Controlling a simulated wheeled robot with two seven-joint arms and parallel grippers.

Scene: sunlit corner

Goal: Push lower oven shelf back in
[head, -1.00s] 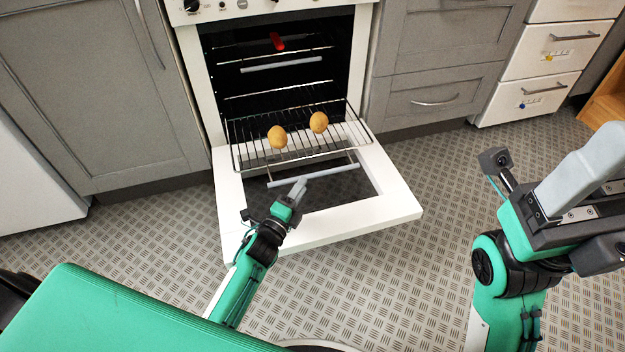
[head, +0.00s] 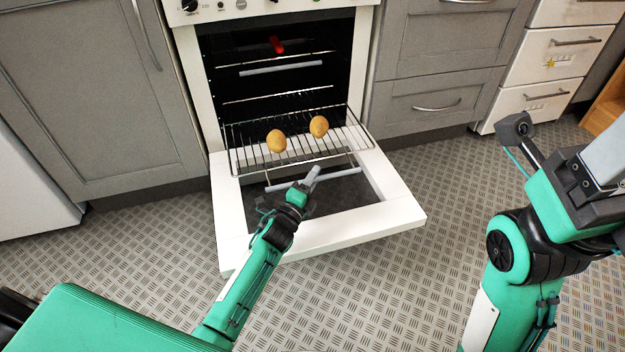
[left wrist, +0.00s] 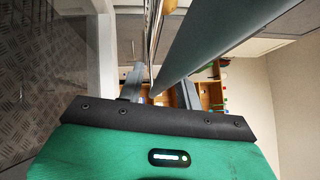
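The lower oven shelf (head: 250,152) is a wire rack pulled out of the oven over the open white door (head: 335,235). Two round potato-like items (head: 276,141) (head: 319,126) rest on it. A grey bar (head: 338,178) hangs at its front.
The oven's upper part holds another shelf with a grey bar (head: 281,67) and a red item (head: 276,45). Grey cabinets (head: 90,90) flank the oven, with white drawers (head: 555,60) at the right. The patterned floor (head: 400,270) before the door is clear.

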